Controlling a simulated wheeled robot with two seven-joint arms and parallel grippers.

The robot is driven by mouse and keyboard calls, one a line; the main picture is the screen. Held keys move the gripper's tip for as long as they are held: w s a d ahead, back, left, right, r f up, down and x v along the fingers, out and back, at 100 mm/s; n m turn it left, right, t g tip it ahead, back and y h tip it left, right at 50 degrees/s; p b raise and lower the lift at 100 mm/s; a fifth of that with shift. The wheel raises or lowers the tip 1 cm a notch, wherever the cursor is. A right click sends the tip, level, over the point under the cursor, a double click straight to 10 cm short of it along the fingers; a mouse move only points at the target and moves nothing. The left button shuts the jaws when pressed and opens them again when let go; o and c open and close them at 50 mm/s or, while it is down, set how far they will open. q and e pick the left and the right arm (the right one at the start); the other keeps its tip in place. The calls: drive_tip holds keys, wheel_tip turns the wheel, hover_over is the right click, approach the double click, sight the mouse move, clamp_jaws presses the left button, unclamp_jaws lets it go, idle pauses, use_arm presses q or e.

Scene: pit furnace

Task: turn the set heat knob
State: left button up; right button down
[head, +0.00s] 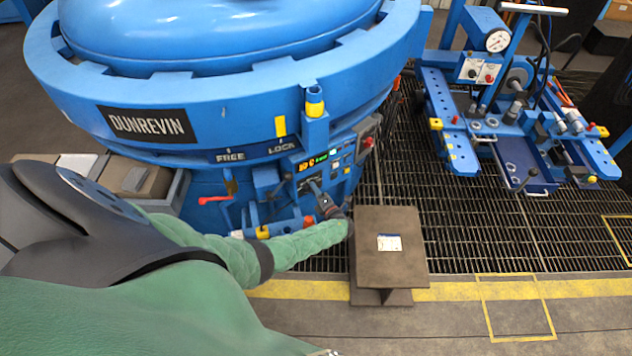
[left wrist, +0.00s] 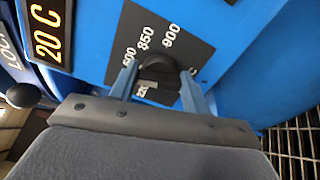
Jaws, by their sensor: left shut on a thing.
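The set heat knob (left wrist: 158,68) is a dark round knob on a grey dial plate (left wrist: 128,35) marked with numbers such as 850 and 900, in the left wrist view. My left gripper (left wrist: 160,85) has its two blue fingers on either side of the knob and is shut on it. In the head view my left gripper (head: 316,190) reaches the small control panel on the front of the blue furnace (head: 225,130). The knob is hidden there behind the gripper. My right gripper is not in view.
An amber display reading 20 C (left wrist: 48,32) is beside the dial. A dark ball-ended lever (left wrist: 22,95) is at left. A red handle (head: 215,199) is left of the panel. A brown stand (head: 390,270) is just right of my left forearm. A blue machine (head: 510,130) stands on the grating.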

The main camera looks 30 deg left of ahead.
use_arm(q)
drive_tip(key=m+p, duration=0.2)
drive_tip(key=m, duration=0.3)
drive_tip(key=shift+w+m+p, duration=0.1)
drive_tip(key=shift+m+p, duration=0.2)
drive_tip(key=shift+p, duration=0.1)
drive_tip(key=shift+c, duration=0.2)
drive_tip(key=shift+f+m+p, duration=0.2)
drive_tip(key=shift+m+p, duration=0.25)
drive_tip(key=shift+m, duration=1.95)
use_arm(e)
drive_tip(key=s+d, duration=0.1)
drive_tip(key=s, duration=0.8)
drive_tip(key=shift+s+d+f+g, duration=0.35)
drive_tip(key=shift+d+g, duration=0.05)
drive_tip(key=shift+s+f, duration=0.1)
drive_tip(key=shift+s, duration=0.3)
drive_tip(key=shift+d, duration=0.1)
use_arm(q)
drive_tip(key=o, duration=1)
drive_tip(key=shift+d, duration=0.1)
drive_tip(key=shift+c, duration=0.2)
drive_tip(key=shift+o, duration=0.2)
drive_tip(key=shift+f, duration=0.1)
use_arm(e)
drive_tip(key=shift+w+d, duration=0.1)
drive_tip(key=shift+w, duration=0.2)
